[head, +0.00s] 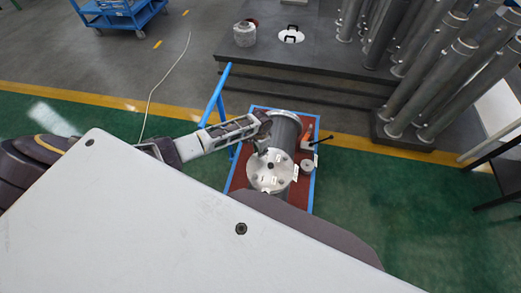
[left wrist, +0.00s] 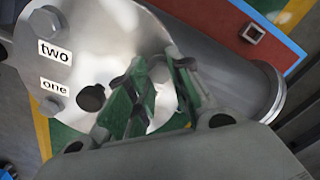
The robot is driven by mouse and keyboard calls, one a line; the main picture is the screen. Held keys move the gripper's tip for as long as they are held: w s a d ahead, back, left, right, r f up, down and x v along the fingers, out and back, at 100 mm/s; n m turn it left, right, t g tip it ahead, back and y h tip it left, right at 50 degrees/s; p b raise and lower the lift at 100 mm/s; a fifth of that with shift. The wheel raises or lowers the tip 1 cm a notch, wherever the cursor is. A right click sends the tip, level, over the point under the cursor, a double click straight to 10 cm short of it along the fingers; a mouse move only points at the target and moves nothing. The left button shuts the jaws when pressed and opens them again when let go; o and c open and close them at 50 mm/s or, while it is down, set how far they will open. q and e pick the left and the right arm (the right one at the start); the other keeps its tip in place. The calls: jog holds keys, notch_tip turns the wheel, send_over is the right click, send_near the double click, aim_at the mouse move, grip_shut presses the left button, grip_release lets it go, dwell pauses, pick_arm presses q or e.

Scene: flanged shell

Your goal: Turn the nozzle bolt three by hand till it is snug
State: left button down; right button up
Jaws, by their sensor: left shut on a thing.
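The grey shell (head: 287,130) has a bright round flange (head: 268,182) with small bolts and white labels. In the left wrist view the flange (left wrist: 108,30) fills the left side, with a bolt (left wrist: 46,22) by the label "two" and another bolt (left wrist: 52,106) by the label "one". My left gripper (head: 263,152) is at the flange's upper edge. In the left wrist view its green-padded fingers (left wrist: 160,72) are shut on nozzle bolt three at the flange rim; the fingers hide the bolt and its label. My right gripper is not in view.
The shell rests on a red board with a blue frame (head: 314,190). A small grey round part (head: 307,166) and a black handle (head: 322,140) are right of the flange. Upright grey pipes (head: 430,80) stand at the upper right. Green floor (head: 400,200) is clear at right.

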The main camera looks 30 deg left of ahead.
pick_arm(q)
jog(key=shift+w+r+m, duration=0.1)
jog(key=shift+m, duration=0.55)
jog(key=shift+w+r+m, duration=0.1)
jog(key=shift+m, duration=0.55)
jog(key=c, duration=1.4)
grip_release()
jog(key=shift+o, duration=0.6)
jog(key=shift+s, duration=0.15)
notch_tip(320, 180, up, 12)
